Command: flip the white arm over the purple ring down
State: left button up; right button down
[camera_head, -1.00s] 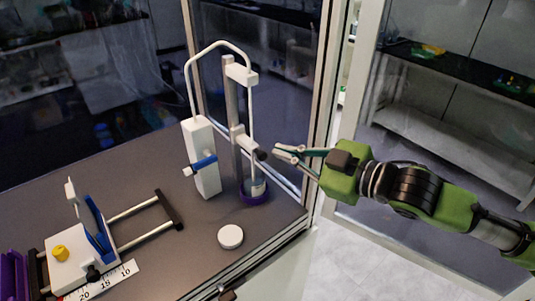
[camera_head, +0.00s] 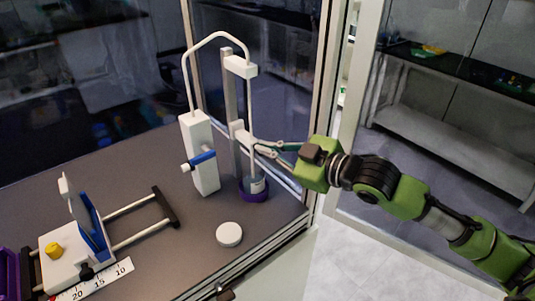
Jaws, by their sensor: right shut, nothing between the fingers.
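A purple ring (camera_head: 254,197) sits on the bench top around the foot of a small vial (camera_head: 257,186). Beside it stands a grey post (camera_head: 229,100) with a white block (camera_head: 241,67) near its top. A lower white arm (camera_head: 240,135) sticks out from the post above the ring. A thin white tube runs down past both towards the vial. My right gripper (camera_head: 260,147) is shut and empty, its fingertips at the outer end of the lower arm. They partly hide that end, and I cannot tell whether they touch it. My left gripper is out of view.
A white box with a blue lever (camera_head: 203,158) stands left of the post. A white round cap (camera_head: 229,234) lies in front. A white and blue device with rails (camera_head: 68,262) is at the lower left. A glass wall and door frame (camera_head: 318,120) stand close by my right arm.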

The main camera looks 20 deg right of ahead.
dwell(0.3)
notch_tip(320, 180, down, 5)
jog(key=shift+r+b, duration=0.15)
jog(key=shift+b, duration=1.05)
